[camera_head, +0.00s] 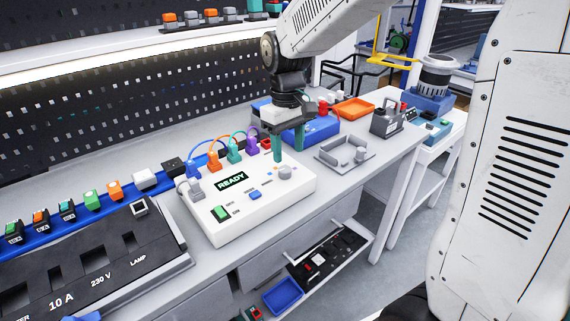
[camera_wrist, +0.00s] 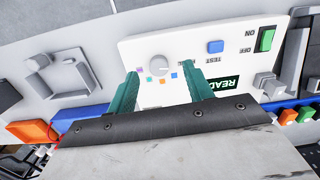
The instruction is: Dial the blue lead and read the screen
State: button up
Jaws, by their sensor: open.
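The white test box (camera_head: 270,205) stands on the bench, with a dark screen (camera_head: 231,182) reading "READY" in green. Its grey selector knob (camera_head: 285,172) has small coloured marks around it; the wrist view shows the knob (camera_wrist: 158,66) with orange, blue and purple marks. Blue (camera_head: 193,166), orange (camera_head: 214,160), teal (camera_head: 233,154) and purple (camera_head: 251,146) leads plug in along the box's back edge. My gripper (camera_head: 289,150) is open, its teal fingers pointing down over the knob area. In the wrist view the fingers (camera_wrist: 165,88) stand on either side of the knob, apart from it.
The box also has a blue TEST button (camera_head: 255,195) and a green ON/OFF switch (camera_head: 220,213). A grey tray (camera_head: 345,155) lies right of the box. A black labelled panel (camera_head: 95,265) is at left. A pegboard (camera_head: 130,95) stands behind.

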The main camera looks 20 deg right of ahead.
aim_at(284, 168)
jog(key=shift+w+r+n+t, duration=0.2)
jog(key=shift+w+r, duration=0.05)
jog(key=shift+w, duration=0.35)
jog(key=shift+w+r+n+t, duration=0.2)
jog(key=shift+w+r, duration=0.05)
jog(key=shift+w, duration=0.3)
jog(key=shift+s+f, duration=0.15)
jog(key=shift+f, duration=0.05)
notch_tip(284, 168, down, 7)
jog(key=shift+f, duration=0.2)
jog(key=c, duration=1)
jog(key=shift+o, duration=0.2)
